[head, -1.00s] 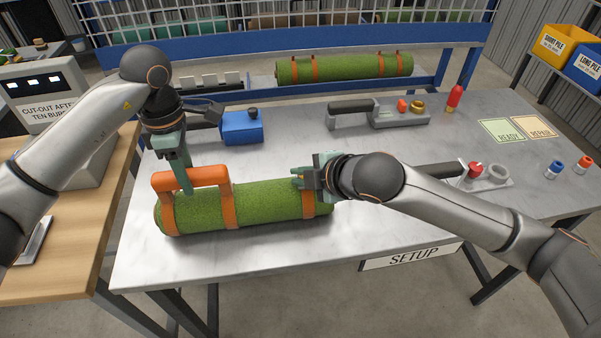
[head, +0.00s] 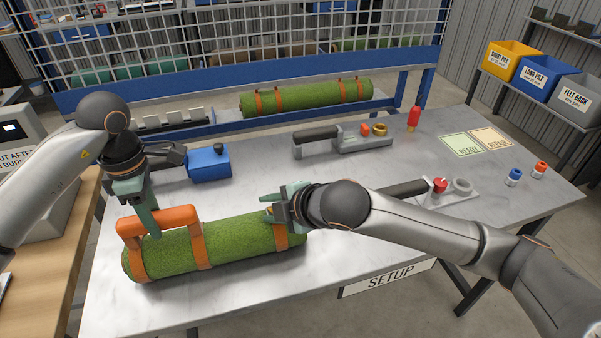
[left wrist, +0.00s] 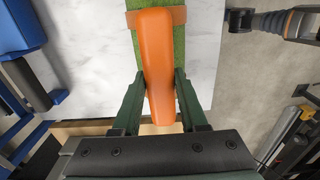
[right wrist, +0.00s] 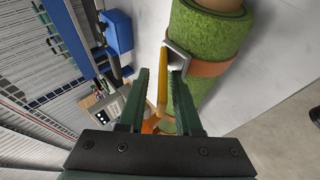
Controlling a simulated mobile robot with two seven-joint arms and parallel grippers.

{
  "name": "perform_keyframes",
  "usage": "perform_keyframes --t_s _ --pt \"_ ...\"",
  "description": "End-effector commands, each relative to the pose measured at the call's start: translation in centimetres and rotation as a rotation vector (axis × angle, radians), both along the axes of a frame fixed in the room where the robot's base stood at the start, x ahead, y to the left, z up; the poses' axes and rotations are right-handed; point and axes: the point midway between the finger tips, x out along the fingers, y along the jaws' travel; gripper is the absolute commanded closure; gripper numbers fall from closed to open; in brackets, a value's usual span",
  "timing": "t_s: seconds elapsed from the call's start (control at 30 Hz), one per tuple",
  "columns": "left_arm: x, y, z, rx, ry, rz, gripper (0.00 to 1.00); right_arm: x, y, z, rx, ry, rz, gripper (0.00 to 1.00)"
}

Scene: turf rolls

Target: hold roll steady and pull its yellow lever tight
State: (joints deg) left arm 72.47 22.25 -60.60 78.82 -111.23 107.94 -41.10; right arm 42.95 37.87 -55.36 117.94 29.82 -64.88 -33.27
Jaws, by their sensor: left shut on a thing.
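The green turf roll (head: 232,240) lies on the grey table, with orange straps and an orange handle (head: 175,216) on top. My left gripper (head: 153,228) is shut on the handle. In the left wrist view its fingers lie along both sides of the handle (left wrist: 157,60). My right gripper (head: 272,203) is at the roll's right end, beside the end strap. In the right wrist view its fingers are apart, with the yellow lever (right wrist: 163,85) between them. A gap shows beside the lever. The lever joins a grey metal buckle (right wrist: 178,58) at the strap (right wrist: 208,68).
A blue block device (head: 208,164) stands behind the roll. Black-handled tools (head: 365,142) lie at the back and right of the table. A second strapped roll (head: 305,97) rests on the rear shelf. The table front beside the SETUP sign (head: 387,277) is clear.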

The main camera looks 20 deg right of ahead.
Motion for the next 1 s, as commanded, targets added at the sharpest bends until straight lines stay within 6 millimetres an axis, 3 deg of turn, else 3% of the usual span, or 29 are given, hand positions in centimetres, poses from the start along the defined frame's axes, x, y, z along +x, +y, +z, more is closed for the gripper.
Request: perform_keyframes --t_s 0.27,1.0 --pt "0.0 0.0 0.0 0.000 0.000 0.001 1.00 0.2 0.2 0.0 0.002 0.087 0.001 0.60" --pt "0.0 0.0 0.0 0.000 -0.001 -0.001 1.00 2.1 0.1 1.0 0.002 0.661 -0.002 0.60"
